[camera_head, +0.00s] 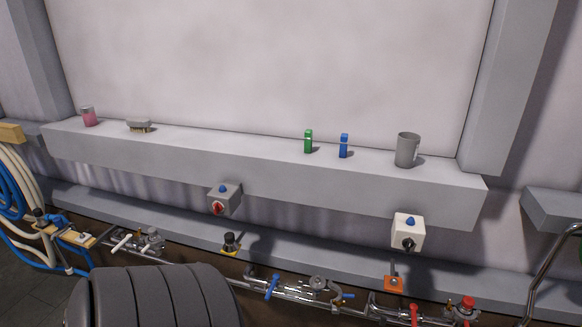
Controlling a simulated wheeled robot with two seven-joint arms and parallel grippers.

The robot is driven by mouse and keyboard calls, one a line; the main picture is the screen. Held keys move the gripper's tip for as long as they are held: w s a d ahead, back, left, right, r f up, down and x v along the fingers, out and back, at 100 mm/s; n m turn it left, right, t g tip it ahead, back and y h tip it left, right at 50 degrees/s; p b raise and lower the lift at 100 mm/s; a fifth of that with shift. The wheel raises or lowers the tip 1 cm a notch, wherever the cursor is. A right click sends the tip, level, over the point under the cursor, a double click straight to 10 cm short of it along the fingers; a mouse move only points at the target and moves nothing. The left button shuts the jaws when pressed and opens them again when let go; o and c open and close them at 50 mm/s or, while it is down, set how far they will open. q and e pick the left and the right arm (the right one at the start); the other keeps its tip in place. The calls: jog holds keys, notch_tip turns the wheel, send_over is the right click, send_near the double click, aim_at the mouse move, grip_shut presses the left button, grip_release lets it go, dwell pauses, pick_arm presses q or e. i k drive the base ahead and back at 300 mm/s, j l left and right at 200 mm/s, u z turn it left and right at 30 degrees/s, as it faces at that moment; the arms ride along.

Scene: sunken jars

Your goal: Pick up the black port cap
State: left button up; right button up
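A small black cap-like piece (230,239) with a yellow base sits on the lower grey ledge, left of the middle in the head view. It looks like the black port cap, but it is too small to be sure. It stands below the grey switch box with the red knob. Neither of my grippers shows in this view, so I cannot see where they are relative to it.
The upper shelf (240,158) holds a pink jar (88,117), a brush (139,126), green (308,142) and blue (343,146) pieces and a grey mug (407,150). A grey box (225,199) and white box (408,232) jut out below. Pipes with valves (290,289) run along the bottom.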

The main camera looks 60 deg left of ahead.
aim_at(230, 246)
jog(key=u, duration=2.3)
